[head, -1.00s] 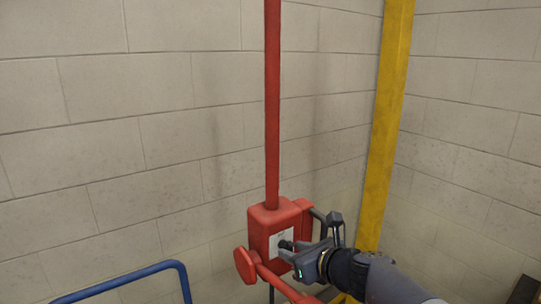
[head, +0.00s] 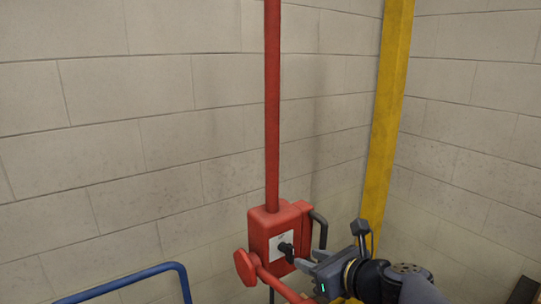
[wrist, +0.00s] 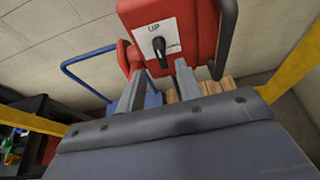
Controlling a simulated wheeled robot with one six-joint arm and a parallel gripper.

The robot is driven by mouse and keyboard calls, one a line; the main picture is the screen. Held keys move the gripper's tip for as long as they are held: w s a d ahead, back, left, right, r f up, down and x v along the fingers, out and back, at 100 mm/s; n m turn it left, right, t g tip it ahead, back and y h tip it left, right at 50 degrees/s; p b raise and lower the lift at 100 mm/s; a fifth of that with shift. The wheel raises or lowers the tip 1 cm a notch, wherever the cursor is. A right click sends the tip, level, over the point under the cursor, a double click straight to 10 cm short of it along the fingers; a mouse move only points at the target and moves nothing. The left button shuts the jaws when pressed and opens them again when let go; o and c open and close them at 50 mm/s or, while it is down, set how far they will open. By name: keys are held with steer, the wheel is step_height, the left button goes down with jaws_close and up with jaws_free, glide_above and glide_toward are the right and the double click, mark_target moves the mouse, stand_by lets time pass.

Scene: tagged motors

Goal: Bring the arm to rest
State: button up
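My gripper (head: 304,266) is at the lower right of the head view, just right of and below the black knob (head: 286,250). In the wrist view my gripper (wrist: 160,84) shows two fingers standing apart with nothing between them. The knob (wrist: 159,48) sits on a white plate on the front of a red box (wrist: 204,28), beyond the fingertips. The plate bears a marking that seems to read "UP". The fingers look clear of the knob. In the head view the red box (head: 266,222) hangs at the foot of a red pole.
A red handle bar (head: 282,287) juts out low in front of the box. A blue rail (head: 150,271) stands at lower left, and a yellow post (head: 387,120) rises behind my arm. Block walls close the corner. A dark shelf (wrist: 35,105) shows left in the wrist view.

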mark_target(294, 253)
steer(key=x, duration=0.7)
steer(key=shift+d+r+m+p, duration=0.15)
steer(key=shift+r+m+p, duration=0.1)
steer(key=shift+m+p, duration=0.25)
steer(key=m+y+p, duration=0.1)
steer(key=m+g+y+p, duration=0.1)
steer(key=m+p, duration=0.1)
steer(key=m+y+p, duration=0.1)
steer(key=m, duration=0.1)
steer(key=shift+w+d+f+y, duration=0.15)
steer(key=shift+d+f+y, duration=0.15)
steer(key=shift+g+p, duration=0.3)
steer(key=shift+f, duration=0.1)
